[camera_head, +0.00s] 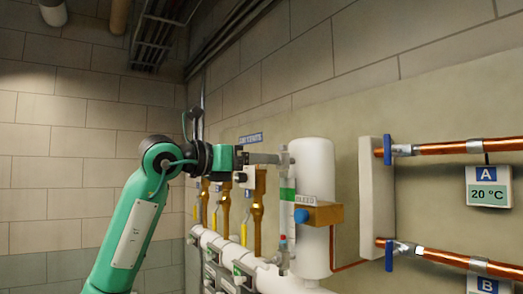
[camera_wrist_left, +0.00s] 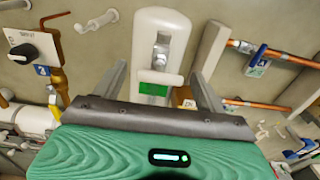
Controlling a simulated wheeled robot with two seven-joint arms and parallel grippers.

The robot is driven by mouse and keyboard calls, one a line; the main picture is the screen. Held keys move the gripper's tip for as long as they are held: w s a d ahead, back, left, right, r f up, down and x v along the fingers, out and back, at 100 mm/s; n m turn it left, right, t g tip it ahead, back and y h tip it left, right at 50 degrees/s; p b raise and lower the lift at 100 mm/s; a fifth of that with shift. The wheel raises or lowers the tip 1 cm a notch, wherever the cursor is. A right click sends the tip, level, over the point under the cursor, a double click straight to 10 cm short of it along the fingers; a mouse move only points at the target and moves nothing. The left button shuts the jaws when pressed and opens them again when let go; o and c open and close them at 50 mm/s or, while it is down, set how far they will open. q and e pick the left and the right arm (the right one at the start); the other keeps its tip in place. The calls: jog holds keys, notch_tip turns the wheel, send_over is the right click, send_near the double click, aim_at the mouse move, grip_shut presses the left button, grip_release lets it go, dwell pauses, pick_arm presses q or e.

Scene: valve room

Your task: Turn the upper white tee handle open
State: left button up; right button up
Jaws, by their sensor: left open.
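The upper white tee handle (camera_wrist_left: 160,77) shows in the left wrist view as a pale crossbar on a metal valve stem, in front of the white tank (camera_wrist_left: 166,20). My left gripper (camera_wrist_left: 163,85) is open, with one finger to each side of the tee handle in that view. I cannot tell whether either finger touches it. In the head view, my left gripper (camera_head: 278,159) reaches from the left to the top of the gauge column (camera_head: 287,210), beside the white tank (camera_head: 313,165). The gripper hides much of the upper fitting there. My right gripper is not in view.
A brass block (camera_head: 322,214) with a blue knob sits below my gripper. Brass vent pipes (camera_head: 258,205) stand behind it to the left. Copper pipes (camera_head: 455,148) with blue levers (camera_head: 387,150) are at right. The space left of my arm looks free.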

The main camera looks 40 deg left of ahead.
pick_arm(q)
jog(key=shift+w+d+r, duration=0.1)
jog(key=shift+w+d, duration=0.15)
jog(key=shift+w, duration=0.55)
jog(key=shift+s, duration=0.1)
jog(key=c, duration=1)
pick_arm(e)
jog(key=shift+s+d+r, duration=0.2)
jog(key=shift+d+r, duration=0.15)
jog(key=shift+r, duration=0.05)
